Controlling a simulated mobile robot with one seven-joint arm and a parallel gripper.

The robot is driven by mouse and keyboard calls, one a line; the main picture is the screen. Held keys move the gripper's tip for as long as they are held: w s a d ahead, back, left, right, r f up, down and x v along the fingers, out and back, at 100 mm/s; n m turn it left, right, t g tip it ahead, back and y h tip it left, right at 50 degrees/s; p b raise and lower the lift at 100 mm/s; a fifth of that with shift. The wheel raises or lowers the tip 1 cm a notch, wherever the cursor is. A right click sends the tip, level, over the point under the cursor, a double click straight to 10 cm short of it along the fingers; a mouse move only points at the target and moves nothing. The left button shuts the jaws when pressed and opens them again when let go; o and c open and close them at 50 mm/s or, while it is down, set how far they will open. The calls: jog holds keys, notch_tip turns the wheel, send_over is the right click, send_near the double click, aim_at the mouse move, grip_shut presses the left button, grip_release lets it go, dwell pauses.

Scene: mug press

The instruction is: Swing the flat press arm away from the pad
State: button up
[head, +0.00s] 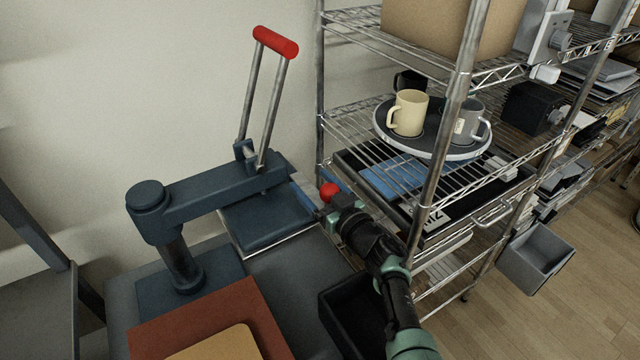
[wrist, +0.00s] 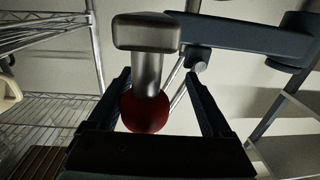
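The flat press has a dark blue arm (head: 215,192) reaching right from a round pivot post (head: 148,196). Its arm end lies over a blue flat plate (head: 262,222); whether pad or upper plate, I cannot tell. A red-gripped lever (head: 275,43) stands up from the arm's end. A red ball knob (head: 329,191) is at my gripper (head: 328,206), right of the press. In the wrist view the knob (wrist: 145,112), on a silver stem, sits between my open fingers (wrist: 165,85), closer to the left finger, with a gap on the right. The blue arm also shows in the wrist view (wrist: 240,38).
A wire shelf rack stands close on the right, its post (head: 447,130) near my arm. It holds a round tray (head: 432,150) with mugs. A red board (head: 205,325) and a black bin (head: 350,315) are in front. A wall is behind the press.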

jog(key=shift+o, duration=0.8)
jog(key=shift+a+f, duration=0.1)
jog(key=shift+a, duration=0.35)
jog(key=shift+d, duration=0.2)
jog(key=shift+s+d, duration=0.2)
jog(key=p+v, duration=0.3)
jog(key=v, duration=0.2)
jog(key=p+v, duration=0.3)
jog(key=v, duration=0.2)
jog(key=shift+s+d+r, duration=0.25)
jog(key=shift+v, duration=0.85)
jog(key=shift+f, duration=0.1)
